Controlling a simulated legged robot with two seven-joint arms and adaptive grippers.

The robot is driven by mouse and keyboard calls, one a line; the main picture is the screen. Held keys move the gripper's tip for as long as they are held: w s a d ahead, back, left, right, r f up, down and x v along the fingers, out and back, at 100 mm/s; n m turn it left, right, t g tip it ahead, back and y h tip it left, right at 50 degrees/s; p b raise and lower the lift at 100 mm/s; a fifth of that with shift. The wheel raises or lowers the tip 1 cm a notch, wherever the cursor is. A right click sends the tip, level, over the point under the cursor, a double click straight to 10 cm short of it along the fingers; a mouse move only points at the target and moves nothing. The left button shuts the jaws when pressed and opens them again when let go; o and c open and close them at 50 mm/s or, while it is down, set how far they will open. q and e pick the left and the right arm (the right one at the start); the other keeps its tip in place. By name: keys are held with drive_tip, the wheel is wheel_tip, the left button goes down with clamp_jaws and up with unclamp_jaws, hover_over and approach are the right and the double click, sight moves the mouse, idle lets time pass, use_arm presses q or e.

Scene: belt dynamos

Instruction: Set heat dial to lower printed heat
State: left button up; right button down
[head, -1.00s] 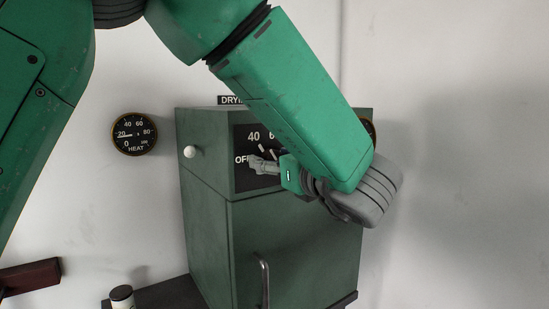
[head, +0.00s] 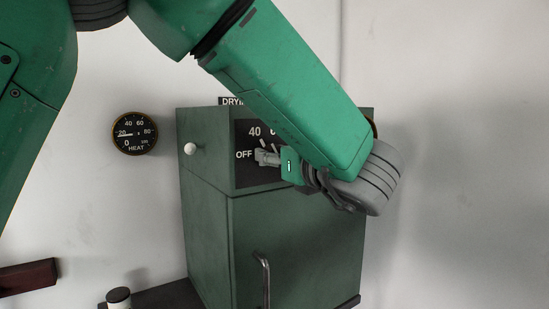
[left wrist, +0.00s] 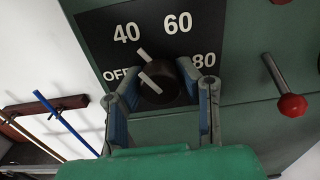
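The heat dial (left wrist: 160,82) is a dark round knob on a black panel marked OFF, 40, 60 and 80. White marks on and beside it point up and left, between OFF and 40. My left gripper (left wrist: 162,108) is open, with one finger on each side of the dial; I cannot tell whether either finger touches it. In the head view my left gripper (head: 266,157) is at the panel of the green cabinet (head: 300,235) and hides most of the dial. The round heat gauge (head: 134,133) hangs on the wall, its needle near 20. My right gripper is not in view.
A white ball knob (head: 190,149) sticks out of the cabinet's left side, and a bar handle (head: 262,278) is on its front. A red ball lever (left wrist: 290,106) stands right of the panel. A black-lidded jar (head: 118,296) and a dark red rail (head: 28,277) are lower left.

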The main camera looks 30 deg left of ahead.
use_arm(q)
drive_tip(key=o, duration=0.4)
drive_tip(key=shift+d, duration=0.2)
drive_tip(key=shift+s+d, duration=0.15)
drive_tip(key=shift+d, duration=0.2)
drive_tip(key=v, duration=1.1)
drive_tip(key=shift+d, duration=0.15)
drive_tip(key=shift+f, duration=0.1)
